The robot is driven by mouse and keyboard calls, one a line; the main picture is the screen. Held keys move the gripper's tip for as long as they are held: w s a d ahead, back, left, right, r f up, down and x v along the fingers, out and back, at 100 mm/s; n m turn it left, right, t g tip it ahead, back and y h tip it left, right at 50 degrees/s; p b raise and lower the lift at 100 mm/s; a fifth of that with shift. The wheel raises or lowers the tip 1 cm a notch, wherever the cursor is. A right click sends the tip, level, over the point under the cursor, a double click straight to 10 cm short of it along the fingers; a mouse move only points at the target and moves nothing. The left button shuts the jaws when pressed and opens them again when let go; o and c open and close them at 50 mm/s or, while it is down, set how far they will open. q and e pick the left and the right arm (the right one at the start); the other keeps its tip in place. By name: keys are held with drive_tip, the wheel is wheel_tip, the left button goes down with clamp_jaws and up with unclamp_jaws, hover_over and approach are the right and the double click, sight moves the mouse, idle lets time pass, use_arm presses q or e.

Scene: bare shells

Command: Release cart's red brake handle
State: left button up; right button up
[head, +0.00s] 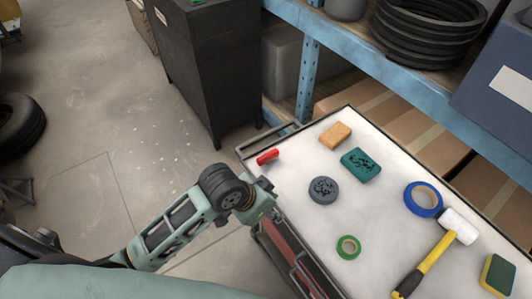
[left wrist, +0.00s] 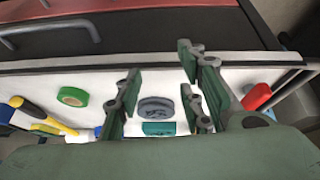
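The red brake handle (head: 267,156) shows at the left end of the cart's white top (head: 300,225), close to its rim. In the left wrist view the red handle (left wrist: 257,97) is at the right, beside the metal push bar (left wrist: 294,84) and outside my fingers. My left gripper (head: 268,208) is at the cart's near left edge, apart from the handle. In the left wrist view the left gripper (left wrist: 158,82) has its fingers spread with nothing held between them. My right gripper is not in view.
On the cart are a sponge (head: 335,134), a teal block (head: 361,165), a grey disc (head: 323,190), green tape (head: 348,247), blue tape (head: 423,199) and a mallet (head: 440,252). A dark cabinet (head: 215,75) and blue shelving (head: 400,75) stand behind. Floor at left is open.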

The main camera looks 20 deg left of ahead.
use_arm(q)
drive_tip(key=shift+m, duration=0.8)
drive_tip(key=w, duration=0.2)
drive_tip(key=w+a+r, duration=0.1)
drive_tip(key=w, duration=0.2)
drive_tip(key=w+r, duration=0.1)
drive_tip(key=w, duration=0.1)
drive_tip(key=shift+w+a, duration=0.25)
drive_tip(key=shift+w, duration=0.15)
approach(267, 155)
drive_tip(key=shift+w+d+f+n+y, duration=0.35)
drive_tip(key=shift+d+f+n+y, duration=0.05)
drive_tip(key=shift+d+f, duration=0.2)
drive_tip(key=shift+g, duration=0.3)
drive_tip(key=shift+x, duration=3.8)
drive_tip(key=shift+w+a, duration=0.1)
drive_tip(key=shift+w, duration=0.05)
clamp_jaws()
